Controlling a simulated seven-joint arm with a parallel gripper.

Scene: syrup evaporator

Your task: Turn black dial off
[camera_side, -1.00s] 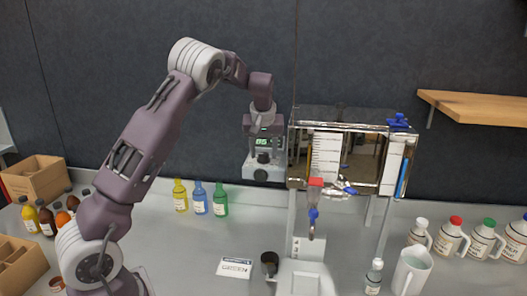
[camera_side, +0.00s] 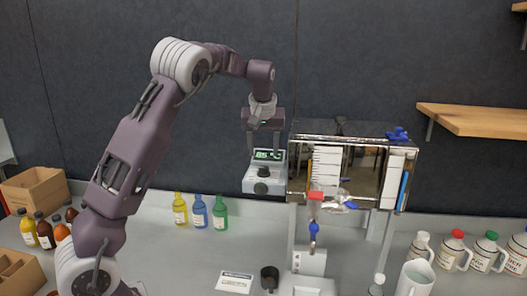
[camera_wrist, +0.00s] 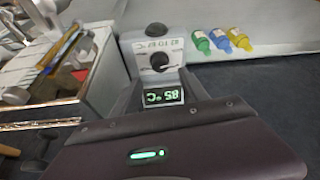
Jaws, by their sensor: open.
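The black dial (camera_side: 263,172) is on the front of a light grey controller box (camera_side: 250,184), below a lit green display (camera_side: 268,155). In the wrist view the dial (camera_wrist: 160,61) stands out from the box, and the display (camera_wrist: 163,96) reads 85 °C. My gripper (camera_side: 265,150) is open and empty, pointing down just above the box, around the display's height and above the dial. Its fingers are apart, one on each side of the display. I cannot tell whether they touch the box. The dial's pointer setting is too small to read.
A metal evaporator tank (camera_side: 350,165) with a red-handled valve (camera_side: 315,195) stands close to the right. Yellow (camera_side: 180,208), blue (camera_side: 200,211) and green (camera_side: 220,213) bottles stand to the left. A wooden shelf (camera_side: 475,120) is at the right.

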